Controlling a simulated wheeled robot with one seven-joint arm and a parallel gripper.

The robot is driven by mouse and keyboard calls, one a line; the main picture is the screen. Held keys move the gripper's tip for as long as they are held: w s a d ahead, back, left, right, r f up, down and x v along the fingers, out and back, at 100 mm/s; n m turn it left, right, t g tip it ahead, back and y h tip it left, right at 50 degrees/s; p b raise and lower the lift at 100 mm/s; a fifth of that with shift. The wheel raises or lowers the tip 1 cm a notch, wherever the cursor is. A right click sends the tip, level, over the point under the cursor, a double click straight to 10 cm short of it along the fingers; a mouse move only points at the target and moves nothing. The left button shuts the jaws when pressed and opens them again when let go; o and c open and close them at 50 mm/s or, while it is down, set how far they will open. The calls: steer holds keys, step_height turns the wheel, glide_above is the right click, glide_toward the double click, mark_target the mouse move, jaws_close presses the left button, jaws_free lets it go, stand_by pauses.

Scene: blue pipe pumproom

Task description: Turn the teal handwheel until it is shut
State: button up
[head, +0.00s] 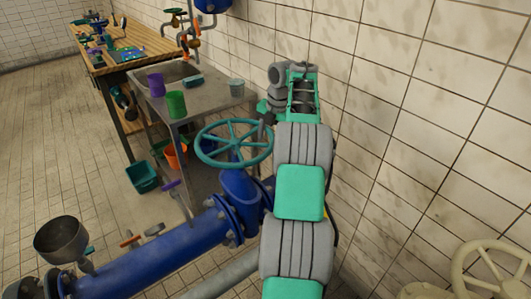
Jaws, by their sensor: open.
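The teal handwheel (234,143) lies roughly level on top of a blue valve body (240,188) in the middle of the head view. Its spokes and most of its rim show. My arm rises in front of the wall, just right of the wheel. My gripper (264,113) is small in the picture, by the far right part of the rim. It is open. Its fingers are partly hidden, and I cannot tell whether they touch the rim or straddle it.
The blue pipe (150,256) runs from the valve to the lower left, with a grey funnel (60,240) near its end. A metal sink table (205,97) with cups stands behind. A cream handwheel (490,270) is at lower right. The tiled wall is close on the right.

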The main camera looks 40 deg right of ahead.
mark_target(265, 153)
steer(key=f, duration=0.2)
steer(key=f+b, duration=0.1)
steer(key=f, duration=0.1)
steer(key=w+f+b, duration=0.1)
steer(key=f, duration=0.1)
steer(key=shift+w+a+f, duration=0.1)
steer(key=shift+a+f, duration=0.1)
steer(key=shift+f, duration=0.1)
jaws_close()
stand_by(1.0)
